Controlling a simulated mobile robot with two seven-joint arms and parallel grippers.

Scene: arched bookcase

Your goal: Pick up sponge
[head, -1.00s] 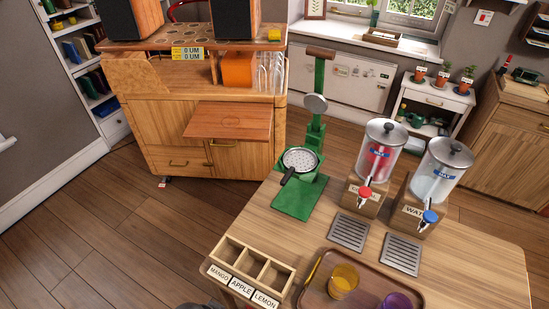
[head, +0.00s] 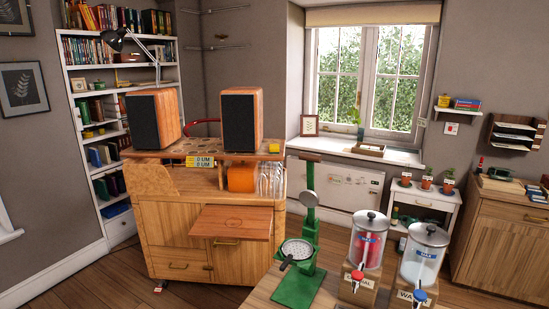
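No object is clearly recognisable as the sponge at this distance. Small yellow items that I cannot identify are a yellow block (head: 274,147) on the right end of the wooden cart's top, a yellow item (head: 443,101) on the small wall shelf right of the window, and a yellow item (head: 88,134) on the bookcase shelf. Neither of my grippers shows in the head view.
A wooden cart (head: 160,226) with two speakers (head: 238,120) stands in the middle. A white bookcase (head: 82,72) is behind it at left. The table (head: 262,296) with a green press (head: 305,250) and two dispensers (head: 420,258) is in front. Floor shows at lower left.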

